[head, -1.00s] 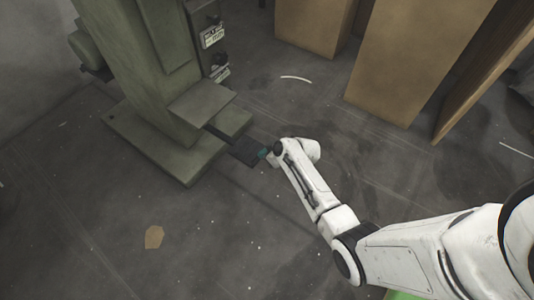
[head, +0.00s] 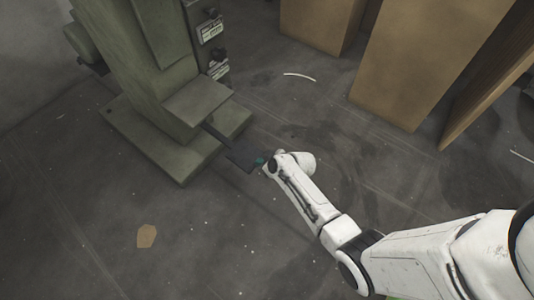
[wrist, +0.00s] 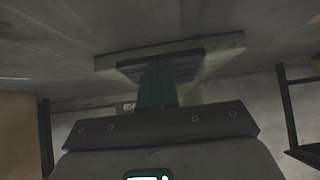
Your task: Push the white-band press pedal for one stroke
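The green press (head: 150,75) stands at the upper left of the head view. Its dark flat pedal (head: 241,154) sticks out on a thin bar from the base. No white band on this press can be made out. My gripper (head: 260,161) is at the pedal's right edge, its teal fingers partly hidden by my wrist. In the wrist view my gripper (wrist: 158,85) shows its teal fingers close together with no gap visible. They overlap the dark pedal plate (wrist: 185,68). I cannot tell whether they touch it or whether it is pressed down.
Tall brown boxes (head: 405,70) stand at the upper right. A tan scrap (head: 147,236) lies on the floor at the lower left, and a white strip (head: 299,76) lies beyond the pedal. The floor around the pedal is otherwise clear.

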